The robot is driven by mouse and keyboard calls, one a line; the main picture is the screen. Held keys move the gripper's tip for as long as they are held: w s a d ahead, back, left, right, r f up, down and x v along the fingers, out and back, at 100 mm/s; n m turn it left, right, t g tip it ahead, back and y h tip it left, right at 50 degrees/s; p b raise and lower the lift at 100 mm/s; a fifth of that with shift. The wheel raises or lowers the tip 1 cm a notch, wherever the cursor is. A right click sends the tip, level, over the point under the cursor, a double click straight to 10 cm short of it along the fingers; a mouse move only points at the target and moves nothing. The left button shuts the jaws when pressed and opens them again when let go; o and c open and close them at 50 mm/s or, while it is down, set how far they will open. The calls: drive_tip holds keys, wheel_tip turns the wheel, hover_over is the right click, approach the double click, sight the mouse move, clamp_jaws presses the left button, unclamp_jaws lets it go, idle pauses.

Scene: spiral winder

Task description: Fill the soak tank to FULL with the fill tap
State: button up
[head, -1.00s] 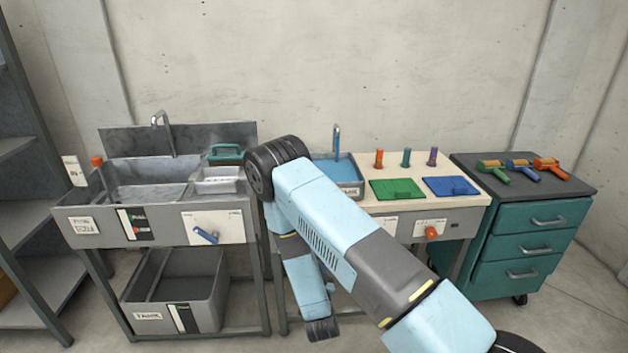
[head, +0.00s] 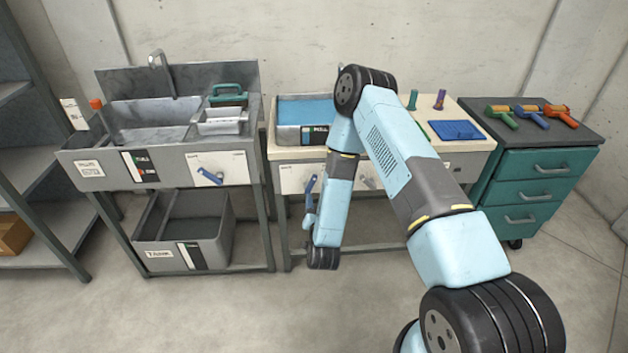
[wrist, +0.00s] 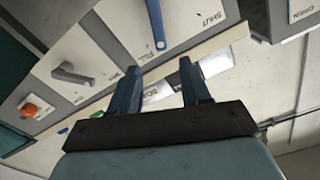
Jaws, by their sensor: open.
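The tank (head: 284,134) on the middle bench holds blue water. A gauge plate (head: 314,134) marked FULL is on its front, partly hidden by my arm; I cannot read the exact level. In the wrist view, a dark blue lever (wrist: 156,25) stands beside the word SHUT. My gripper (wrist: 158,70) is open and empty there, its two fingers pointing toward the panel. The lever lies ahead of the gap between the fingertips, apart from them.
A second lever (wrist: 75,76) and an orange knob (wrist: 28,108) are farther along the panel in the wrist view. The left bench has a sink (head: 150,130), its own blue lever (head: 209,175) and a lower tank (head: 160,250). A teal drawer cabinet (head: 545,180) stands right.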

sight(314, 180)
drive_tip(key=w, duration=1.2)
drive_tip(key=shift+w+a, duration=0.25)
drive_tip(key=shift+a, duration=0.05)
clamp_jaws()
